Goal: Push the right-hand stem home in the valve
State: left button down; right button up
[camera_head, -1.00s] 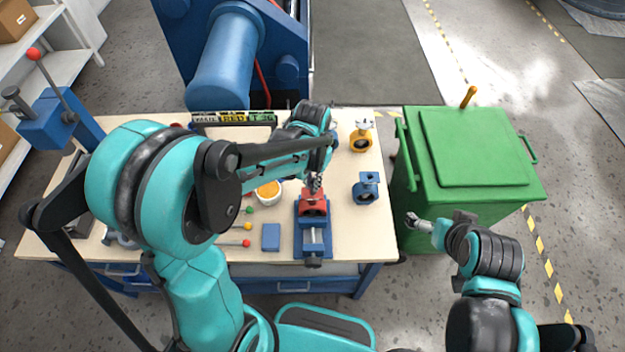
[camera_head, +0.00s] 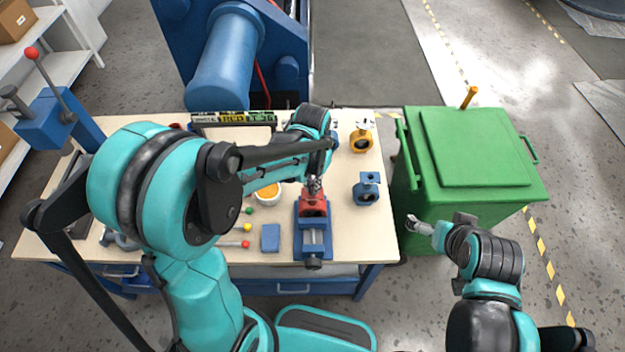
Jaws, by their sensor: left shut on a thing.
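A red valve body (camera_head: 313,206) sits in the blue vise (camera_head: 313,235) near the front edge of the workbench. My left gripper (camera_head: 314,186) is directly above the red valve, pointing down at its top. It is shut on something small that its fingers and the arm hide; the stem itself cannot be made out. Whether the gripper's load touches the valve is too small to tell. My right gripper (camera_head: 416,222) is off the bench, in front of the green bin, and its fingers are too small to read.
A blue valve (camera_head: 367,190) and a yellow valve (camera_head: 361,138) stand right of the vise. A bowl (camera_head: 268,196), a blue block (camera_head: 271,238) and red-, yellow- and green-tipped tools lie left. The green bin (camera_head: 475,150) stands right of the bench.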

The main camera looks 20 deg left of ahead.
aim_at(313, 197)
pick_arm(q)
jog(key=shift+f+b, duration=0.6)
jog(key=shift+f, duration=0.2)
pick_arm(e)
jog(key=shift+f, duration=0.65)
pick_arm(q)
jog(key=shift+s+d+f+b, duration=0.25)
jog(key=shift+s+f+b, duration=0.5)
jog(key=shift+f+b, duration=0.35)
pick_arm(e)
jog(key=shift+s+d+f, duration=0.15)
jog(key=shift+s+f, duration=0.6)
jog(key=shift+f, duration=0.15)
pick_arm(q)
jog(key=shift+r, duration=0.1)
jog(key=c, duration=1.6)
grip_release()
jog(key=shift+o, duration=0.3)
jog(key=shift+w+a+f, duration=0.1)
jog(key=shift+w+f, duration=0.1)
jog(key=shift+w, duration=0.25)
jog(key=shift+w+a+f, duration=0.1)
jog(key=shift+w+f, duration=0.1)
jog(key=shift+w, duration=0.2)
jog(key=shift+s+r, duration=0.2)
jog(key=shift+r, duration=0.15)
pick_arm(e)
jog(key=shift+w, duration=0.75)
pick_arm(q)
jog(key=shift+w, duration=0.1)
